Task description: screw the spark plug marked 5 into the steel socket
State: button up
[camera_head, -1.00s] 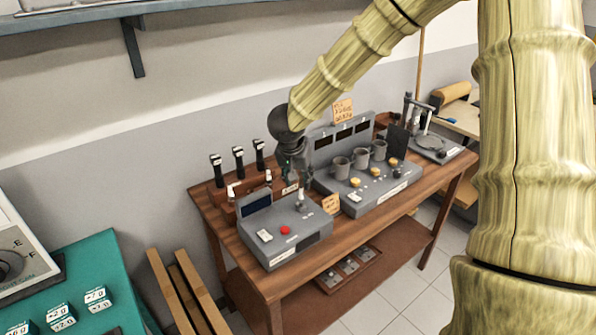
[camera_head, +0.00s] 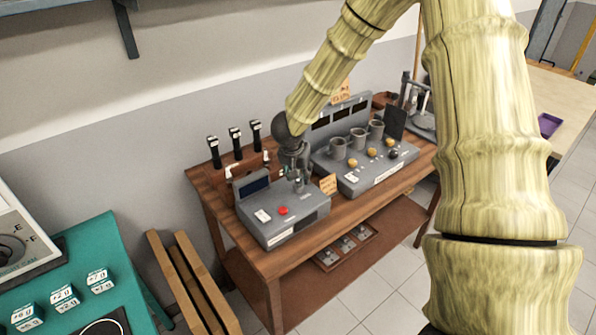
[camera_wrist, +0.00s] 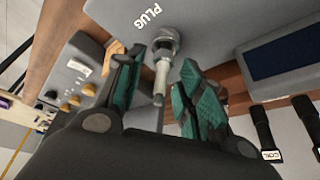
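The steel socket (camera_wrist: 165,35) is on the grey unit's face by the word PLUG in the wrist view. A spark plug (camera_wrist: 161,76) with a pale body and a metal tip stands in it, pointing toward the wrist camera. I cannot read a number on it. My gripper (camera_wrist: 161,58) has its two teal-padded fingers on either side of the plug, with gaps to both pads, so it is open. In the head view my gripper (camera_head: 299,184) is over the grey unit (camera_head: 292,229); the plug is hard to make out there.
A red button (camera_head: 282,211) and a small screen (camera_head: 254,186) are on the same unit. Several black coils (camera_head: 235,143) stand behind it. A second grey unit with cups (camera_head: 357,138) is to the right on the wooden bench (camera_head: 262,266). A teal table (camera_head: 92,240) is at left.

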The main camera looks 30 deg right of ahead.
grip_shut()
jog(key=shift+r+m+g+h+p, duration=0.1)
jog(key=shift+m+g+h+p, duration=0.35)
jog(key=shift+m+p, duration=1.4)
jog(key=shift+m+g+p, duration=0.75)
jog(key=shift+m+p, duration=0.8)
jog(key=shift+m, duration=0.1)
jog(key=shift+m+g+p, duration=0.3)
jog(key=shift+m+p, duration=0.15)
jog(key=shift+m, duration=0.15)
jog(key=m+g, duration=0.1)
jog(key=m, duration=0.2)
jog(key=m+g, duration=0.1)
jog(key=m, duration=0.2)
jog(key=shift+y, duration=0.35)
jog(key=m, duration=0.2)
jog(key=m+g+y, duration=0.1)
jog(key=m, duration=0.2)
jog(key=shift+g, duration=0.3)
jog(key=shift+o, duration=0.5)
grip_release()
